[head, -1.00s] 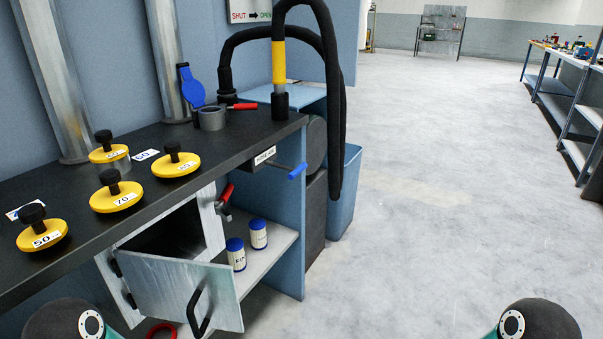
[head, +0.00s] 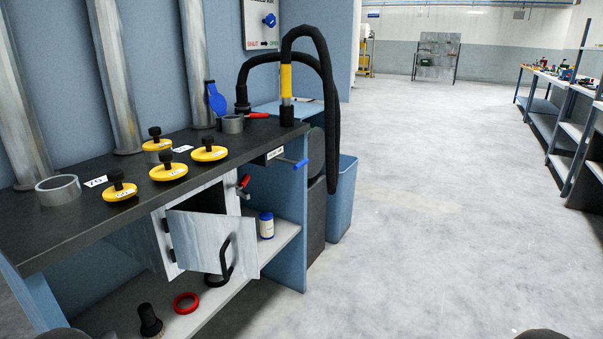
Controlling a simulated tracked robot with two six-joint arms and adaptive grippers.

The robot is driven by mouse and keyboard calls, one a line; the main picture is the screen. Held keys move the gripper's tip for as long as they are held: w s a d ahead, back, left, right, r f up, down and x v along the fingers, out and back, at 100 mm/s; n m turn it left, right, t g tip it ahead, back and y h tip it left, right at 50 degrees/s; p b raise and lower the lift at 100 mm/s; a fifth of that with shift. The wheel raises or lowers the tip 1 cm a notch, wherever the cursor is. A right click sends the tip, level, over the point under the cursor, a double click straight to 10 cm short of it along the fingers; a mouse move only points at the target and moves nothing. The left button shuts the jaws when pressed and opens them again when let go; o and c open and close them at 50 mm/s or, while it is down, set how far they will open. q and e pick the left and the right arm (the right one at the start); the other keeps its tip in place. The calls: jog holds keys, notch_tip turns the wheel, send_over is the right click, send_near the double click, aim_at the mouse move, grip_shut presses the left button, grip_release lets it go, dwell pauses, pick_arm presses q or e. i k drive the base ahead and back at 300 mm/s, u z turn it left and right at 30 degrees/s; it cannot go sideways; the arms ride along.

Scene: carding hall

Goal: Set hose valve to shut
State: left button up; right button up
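A black hose (head: 333,120) with a yellow section (head: 286,80) arches over the right end of the dark bench. A red lever (head: 257,115) points right at the hose's far lower end. A blue-handled lever (head: 300,163) sticks out right below the bench top, beside a small white label (head: 275,153). I cannot tell for certain which of these is the hose valve. Neither gripper is in view; only dark round tops of my arms show at the bottom edge.
The dark bench (head: 60,235) holds several yellow discs with black knobs and grey rings. A metal cabinet door (head: 200,240) stands open below. A blue bin (head: 342,205) stands right of the bench. The floor (head: 430,230) to the right is clear.

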aim_at(298, 165)
jog(key=k, duration=1.05)
jog(key=z, duration=0.55)
jog(key=i, duration=1.55)
jog(key=u, duration=0.75)
